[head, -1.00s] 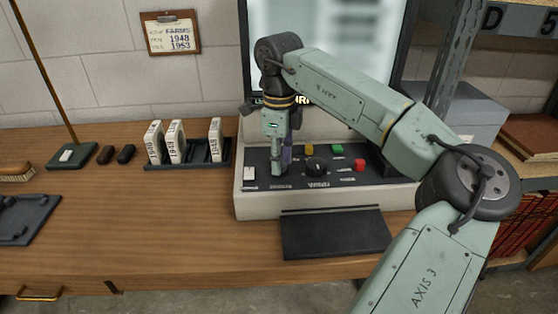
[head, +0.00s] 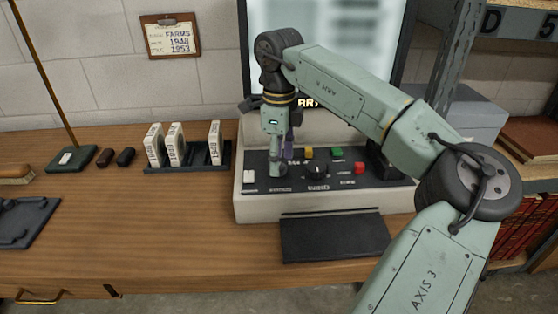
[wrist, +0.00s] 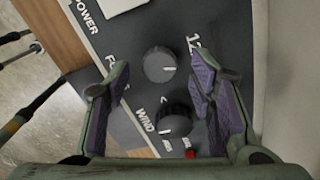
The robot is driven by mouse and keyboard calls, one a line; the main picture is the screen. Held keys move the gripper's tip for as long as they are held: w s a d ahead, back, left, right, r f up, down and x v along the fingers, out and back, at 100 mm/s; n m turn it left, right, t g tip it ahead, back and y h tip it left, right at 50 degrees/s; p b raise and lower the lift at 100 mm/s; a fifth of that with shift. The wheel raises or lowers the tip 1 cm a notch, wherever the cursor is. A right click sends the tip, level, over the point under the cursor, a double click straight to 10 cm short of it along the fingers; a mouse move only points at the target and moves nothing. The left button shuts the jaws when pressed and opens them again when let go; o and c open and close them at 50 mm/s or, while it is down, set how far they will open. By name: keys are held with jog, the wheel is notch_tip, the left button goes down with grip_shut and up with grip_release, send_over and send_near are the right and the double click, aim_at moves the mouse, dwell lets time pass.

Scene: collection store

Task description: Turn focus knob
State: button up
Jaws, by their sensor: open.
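The focus knob (wrist: 159,65) is a round grey knob with a white pointer mark on the dark control panel. It shows in the wrist view beside a partly covered label starting "FO". My gripper (wrist: 155,88) is open, its purple-padded fingers apart on either side of the knob in that picture. I cannot tell whether a finger touches it. In the head view my gripper (head: 281,160) points down over the left part of the panel, hiding the focus knob. A darker knob (wrist: 173,118) labelled "WIND" sits beside it and also shows in the head view (head: 317,172).
A white power button (head: 249,176) lies left on the panel. Yellow (head: 308,153), green (head: 337,154) and red (head: 360,168) buttons are to the right. The screen (head: 322,45) rises behind. A rack (head: 187,168) of white boxes stands left; bare tabletop lies in front.

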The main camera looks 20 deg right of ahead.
notch_tip(320, 180, up, 11)
jog(key=shift+f, duration=0.15)
dwell(0.5)
